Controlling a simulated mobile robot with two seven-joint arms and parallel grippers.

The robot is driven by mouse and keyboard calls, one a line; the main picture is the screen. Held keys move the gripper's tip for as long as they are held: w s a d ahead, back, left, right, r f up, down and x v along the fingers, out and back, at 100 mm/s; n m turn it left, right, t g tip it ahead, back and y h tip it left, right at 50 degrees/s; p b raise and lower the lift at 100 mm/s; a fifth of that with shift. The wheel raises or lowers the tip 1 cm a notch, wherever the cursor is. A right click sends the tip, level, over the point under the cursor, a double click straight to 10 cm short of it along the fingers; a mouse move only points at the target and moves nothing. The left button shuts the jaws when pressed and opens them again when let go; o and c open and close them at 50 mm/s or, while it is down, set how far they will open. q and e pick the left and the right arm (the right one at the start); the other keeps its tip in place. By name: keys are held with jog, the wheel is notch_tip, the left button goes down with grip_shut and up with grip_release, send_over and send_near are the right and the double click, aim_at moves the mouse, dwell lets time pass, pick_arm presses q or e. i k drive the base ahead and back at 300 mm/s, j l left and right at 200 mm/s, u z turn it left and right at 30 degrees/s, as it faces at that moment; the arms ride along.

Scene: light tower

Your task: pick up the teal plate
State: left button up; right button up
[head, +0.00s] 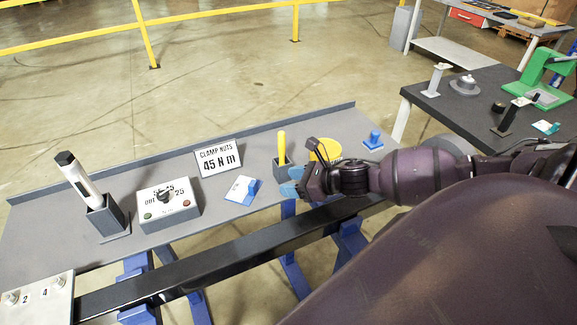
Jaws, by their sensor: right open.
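A small teal piece with a white top (546,127), the only teal flat thing I can make out, lies on the dark table at the right. It is too small to tell for sure that it is the teal plate. My right gripper (292,181), with light blue fingertips, is open over the front edge of the grey bench. Nothing shows between its fingers. My left gripper is not in view.
The grey bench (125,190) holds a torque tool in a stand (88,195), a control box (168,205), a sign (218,157), the card block (243,190), a yellow-handled tool (282,146) and the yellow round thing (325,149). A green press (548,75) stands on the right table.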

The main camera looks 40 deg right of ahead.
aim_at(543, 126)
jog(key=k+l, duration=0.75)
jog(key=k, duration=0.1)
